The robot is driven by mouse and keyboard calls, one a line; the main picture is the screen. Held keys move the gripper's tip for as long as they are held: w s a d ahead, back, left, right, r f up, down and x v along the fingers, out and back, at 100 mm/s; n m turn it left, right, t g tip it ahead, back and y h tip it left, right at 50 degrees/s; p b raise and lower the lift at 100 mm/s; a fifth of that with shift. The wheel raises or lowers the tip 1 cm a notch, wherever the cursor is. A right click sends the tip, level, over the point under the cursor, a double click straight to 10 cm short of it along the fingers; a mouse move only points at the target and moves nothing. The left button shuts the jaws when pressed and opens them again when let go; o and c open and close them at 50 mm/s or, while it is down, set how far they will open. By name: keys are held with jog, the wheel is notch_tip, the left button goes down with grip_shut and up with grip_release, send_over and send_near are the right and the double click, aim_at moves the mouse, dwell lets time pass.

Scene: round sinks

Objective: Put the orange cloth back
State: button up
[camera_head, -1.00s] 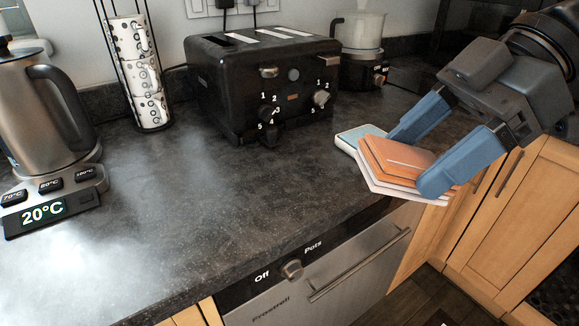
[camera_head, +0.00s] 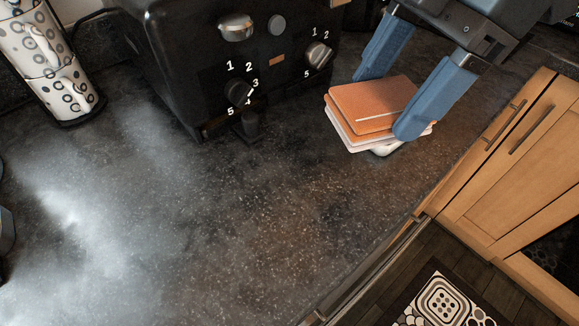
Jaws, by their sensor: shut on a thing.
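The orange cloth (camera_head: 372,97) is a folded, flat stack with orange layers on top and paler layers at its lower edge. It is right of the toaster's front. My gripper (camera_head: 382,107) has its two blue fingers on either side of the cloth and is shut on it. The right finger covers the near right corner of the cloth. A small white thing (camera_head: 385,150) shows under the cloth's near edge and is mostly hidden. I cannot tell whether the cloth touches it or hangs just above it.
A black toaster (camera_head: 205,65) with dials stands at the back of the dark counter (camera_head: 240,215). A rack of patterned cups (camera_head: 50,60) is at the far left. The counter's middle is clear. Wooden cupboards (camera_head: 520,150) and a patterned mat (camera_head: 445,300) lie beyond its right edge.

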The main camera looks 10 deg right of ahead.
aim_at(350, 112)
jog(key=a+f, duration=0.2)
jog(key=a, duration=0.1)
jog(key=s+a+f, duration=0.1)
jog(key=a, duration=0.2)
jog(key=s+a+f, duration=0.1)
jog(key=a+f, duration=0.1)
jog(key=a, duration=0.1)
jog(key=shift+s+f, duration=0.2)
jog(key=shift+f, duration=0.15)
jog(key=shift+a+f+b, duration=0.1)
jog(key=shift+f+b, duration=0.35)
jog(key=shift+f, duration=1.55)
jog(key=o, duration=1.4)
jog(key=p+v, duration=0.1)
jog(key=v, duration=1.1)
jog(key=shift+r+p, duration=0.1)
jog(key=shift+p, duration=0.2)
jog(key=shift+s, duration=0.1)
